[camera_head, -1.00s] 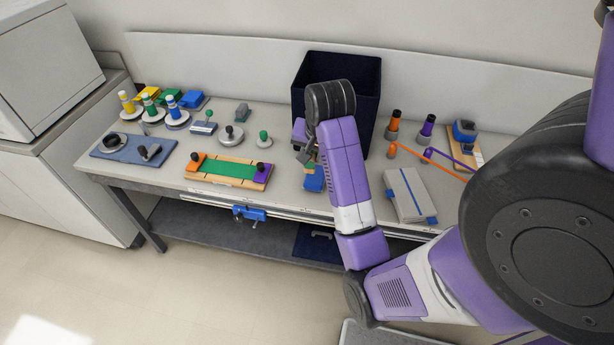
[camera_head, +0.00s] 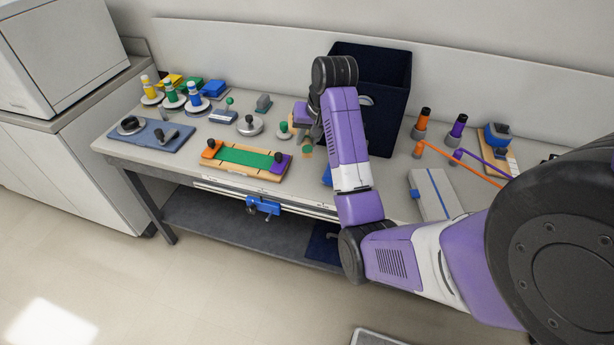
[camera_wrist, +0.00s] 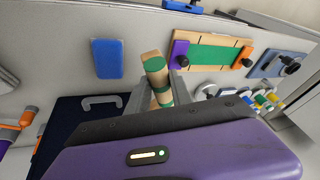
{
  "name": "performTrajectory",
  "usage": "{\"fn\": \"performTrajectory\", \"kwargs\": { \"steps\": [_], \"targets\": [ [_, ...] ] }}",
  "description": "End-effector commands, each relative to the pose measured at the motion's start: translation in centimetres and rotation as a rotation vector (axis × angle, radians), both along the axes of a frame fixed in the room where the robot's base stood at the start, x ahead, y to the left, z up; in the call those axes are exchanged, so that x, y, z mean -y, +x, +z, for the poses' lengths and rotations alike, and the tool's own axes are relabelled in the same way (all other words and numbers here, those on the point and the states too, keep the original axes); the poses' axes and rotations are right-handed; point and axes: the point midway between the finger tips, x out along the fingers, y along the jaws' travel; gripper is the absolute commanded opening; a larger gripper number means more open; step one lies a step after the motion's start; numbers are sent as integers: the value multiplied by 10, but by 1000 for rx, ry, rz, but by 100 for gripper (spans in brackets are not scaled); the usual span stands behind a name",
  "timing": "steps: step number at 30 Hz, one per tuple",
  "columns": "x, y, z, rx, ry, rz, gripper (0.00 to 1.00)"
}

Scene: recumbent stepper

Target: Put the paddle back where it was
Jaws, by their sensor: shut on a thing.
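My gripper (camera_wrist: 160,84) is shut on a wooden piece with green faces, which I take to be the paddle (camera_wrist: 154,64). It stands out beyond the fingertips in the wrist view. In the head view the paddle (camera_head: 307,150) shows as a small wood-and-green end below my gripper (camera_head: 308,132), over the table. It looks apart from the tabletop, but the gap is hard to judge. A flat blue pad (camera_wrist: 108,58) lies on the table beside it; in the head view my arm mostly hides this pad (camera_head: 326,175). Which spot the paddle came from is not clear.
A wooden board with a green strip (camera_head: 245,159) lies left of my gripper. A dark blue bin (camera_head: 388,105) stands behind my arm. Several knobs and a grey-blue board (camera_head: 150,136) are farther left. A grey folder (camera_head: 432,195) and orange and purple pegs (camera_head: 422,120) are right.

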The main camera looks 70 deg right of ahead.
Motion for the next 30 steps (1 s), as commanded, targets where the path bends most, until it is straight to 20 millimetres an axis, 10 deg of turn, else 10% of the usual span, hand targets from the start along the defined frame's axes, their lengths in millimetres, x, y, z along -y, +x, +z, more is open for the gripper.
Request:
{"fn": "performTrajectory", "kwargs": {
  "steps": [10,30],
  "targets": [
    [0,0,-78,-1,0,-1,0],
    [1,0,-138,3,-4,-2,0]
  ]
}}
